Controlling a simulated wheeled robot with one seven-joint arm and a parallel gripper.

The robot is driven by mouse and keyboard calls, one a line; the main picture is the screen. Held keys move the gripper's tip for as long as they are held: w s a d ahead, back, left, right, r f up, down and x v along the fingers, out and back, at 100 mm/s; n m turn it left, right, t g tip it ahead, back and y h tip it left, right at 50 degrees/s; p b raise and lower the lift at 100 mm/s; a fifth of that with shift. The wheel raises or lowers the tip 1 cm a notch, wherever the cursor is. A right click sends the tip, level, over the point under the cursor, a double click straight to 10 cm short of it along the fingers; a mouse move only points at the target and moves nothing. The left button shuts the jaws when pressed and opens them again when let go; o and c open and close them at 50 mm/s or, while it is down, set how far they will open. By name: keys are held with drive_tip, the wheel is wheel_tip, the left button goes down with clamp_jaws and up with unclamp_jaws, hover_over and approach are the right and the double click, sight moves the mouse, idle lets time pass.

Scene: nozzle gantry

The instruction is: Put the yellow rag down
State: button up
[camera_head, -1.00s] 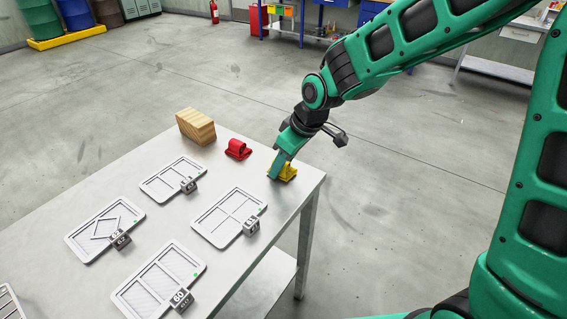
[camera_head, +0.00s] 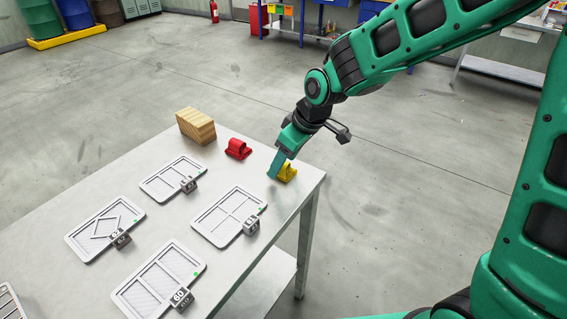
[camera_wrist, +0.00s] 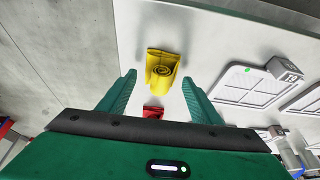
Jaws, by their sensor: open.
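The yellow rag (camera_head: 288,172) is a small rolled bundle lying on the table top near its right corner. In the wrist view the yellow rag (camera_wrist: 162,68) lies ahead of and between the fingertips, with a gap on each side. My gripper (camera_head: 277,168) is just above the table at the rag, partly in front of it. The wrist view shows both green fingers of my gripper (camera_wrist: 159,82) spread apart and holding nothing. A red rag (camera_head: 238,149) lies on the table to the left of the yellow one.
A wooden block (camera_head: 196,126) stands at the table's back edge. Several framed trays with numbered tags, such as one tagged 60 (camera_head: 157,280), cover the left and front of the grey table (camera_head: 232,178). The table's right edge is close beside the rag.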

drive_tip(key=v, duration=1)
drive_tip(key=shift+d+r, duration=0.15)
drive_tip(key=shift+r, duration=0.15)
drive_tip(key=s+d+m+h, duration=0.2)
drive_tip(key=s+d+m, duration=0.2)
drive_tip(key=d, duration=0.7)
drive_tip(key=s+d+m+h, duration=0.1)
drive_tip(key=s+d+m, duration=0.3)
drive_tip(key=d, duration=0.7)
drive_tip(key=s+d+f+m+g, duration=0.1)
drive_tip(key=s+d+m, duration=0.3)
drive_tip(key=s, duration=0.5)
drive_tip(key=s+d+f+m+g, duration=0.2)
drive_tip(key=s+d+m, duration=0.2)
drive_tip(key=s+d, duration=0.4)
drive_tip(key=shift+s+f+m, duration=0.25)
drive_tip(key=shift+s+m, duration=0.15)
